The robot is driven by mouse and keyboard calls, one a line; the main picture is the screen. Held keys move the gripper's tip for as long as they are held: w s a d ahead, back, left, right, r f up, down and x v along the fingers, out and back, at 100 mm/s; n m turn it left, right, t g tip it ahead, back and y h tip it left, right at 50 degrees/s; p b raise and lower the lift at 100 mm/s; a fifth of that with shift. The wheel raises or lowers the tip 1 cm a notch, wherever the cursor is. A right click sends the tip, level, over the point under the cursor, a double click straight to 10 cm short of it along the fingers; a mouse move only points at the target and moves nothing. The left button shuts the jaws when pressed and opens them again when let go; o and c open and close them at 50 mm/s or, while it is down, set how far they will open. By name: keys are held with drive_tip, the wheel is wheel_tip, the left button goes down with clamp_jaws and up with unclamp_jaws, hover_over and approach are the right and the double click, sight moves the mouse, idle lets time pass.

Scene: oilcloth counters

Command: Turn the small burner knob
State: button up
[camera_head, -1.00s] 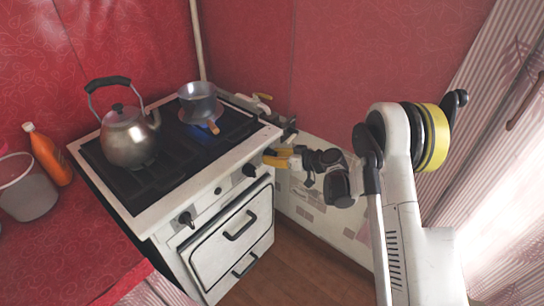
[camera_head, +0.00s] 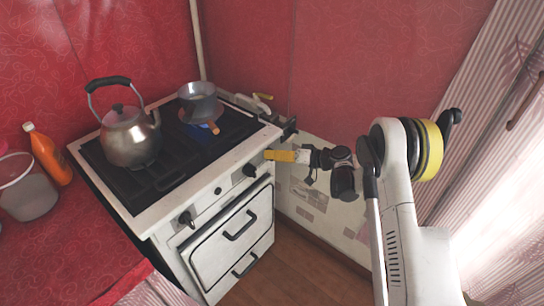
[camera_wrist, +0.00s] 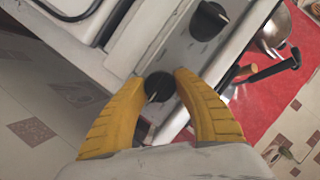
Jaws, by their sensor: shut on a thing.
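The stove (camera_head: 160,205) stands in the corner with black knobs on its white front panel. In the wrist view, a round black knob (camera_wrist: 160,87) with a pale pointer line sits between my two yellow fingers. My gripper (camera_wrist: 158,80) is shut on this knob, the fingers at its left and right sides. In the head view, my gripper (camera_head: 268,155) reaches the right end of the panel from the right, and the knob it holds is hidden there. Another black knob (camera_head: 250,170) shows just left of it; a further one (camera_head: 187,218) is farther left.
A metal kettle (camera_head: 130,138) and a small pot (camera_head: 199,103) stand on the black hob, with blue under the pot. An orange bottle (camera_head: 48,154) and a pale bucket (camera_head: 28,190) stand on the red counter (camera_head: 70,250). The oven door (camera_head: 228,237) is below the knobs.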

idle(0.4)
drive_tip(key=o, duration=1.2)
drive_tip(key=shift+a, duration=0.1)
